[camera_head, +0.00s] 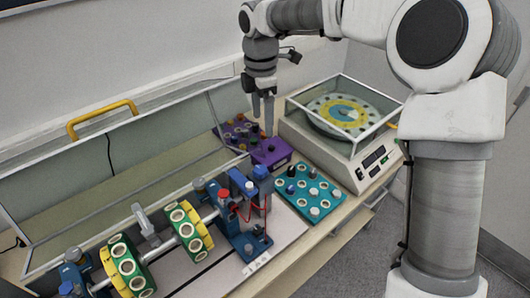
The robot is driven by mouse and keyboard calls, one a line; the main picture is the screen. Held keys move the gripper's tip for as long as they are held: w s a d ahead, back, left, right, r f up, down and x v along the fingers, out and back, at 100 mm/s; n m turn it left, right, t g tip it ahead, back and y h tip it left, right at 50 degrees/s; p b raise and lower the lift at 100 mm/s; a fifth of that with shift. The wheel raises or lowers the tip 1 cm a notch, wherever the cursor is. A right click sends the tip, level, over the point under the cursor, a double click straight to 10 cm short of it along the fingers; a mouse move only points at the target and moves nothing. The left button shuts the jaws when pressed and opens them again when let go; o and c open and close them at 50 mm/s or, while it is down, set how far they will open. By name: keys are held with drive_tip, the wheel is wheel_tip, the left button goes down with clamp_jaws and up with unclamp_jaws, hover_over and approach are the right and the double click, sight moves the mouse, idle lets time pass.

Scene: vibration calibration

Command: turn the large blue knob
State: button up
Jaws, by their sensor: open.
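A blue stand (238,222) at one end of a rotor rig carries a large blue knob-like cap (262,172) at its top and a smaller blue knob (249,249) low on its base. I cannot tell for certain which is the large blue knob. My gripper (263,122) points down with its two fingers a little apart, open and empty. In the picture it is above and behind the blue stand, over a purple box (273,157) with a dark knob. Its fingertips overlap the box's back edge; whether they touch it is unclear.
A teal board (323,187) with several pegs lies right of the stand. A white balance machine (345,150) with a clear-sided cover stands behind it. A purple board (226,138) lies behind the fingers. The rotor shaft with green-yellow discs (184,231) and a raised clear cover (110,175) are left.

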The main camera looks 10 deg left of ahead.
sight(261, 169)
drive_tip(key=shift+n, duration=0.3)
drive_tip(key=f, duration=0.6)
drive_tip(key=f+p, duration=0.1)
drive_tip(key=f, duration=1.1)
drive_tip(key=shift+w+a, duration=0.25)
drive_tip(key=shift+a, duration=0.05)
drive_tip(key=shift+r, duration=0.1)
drive_tip(key=shift+c, duration=0.3)
clamp_jaws()
drive_tip(key=shift+m, duration=0.4)
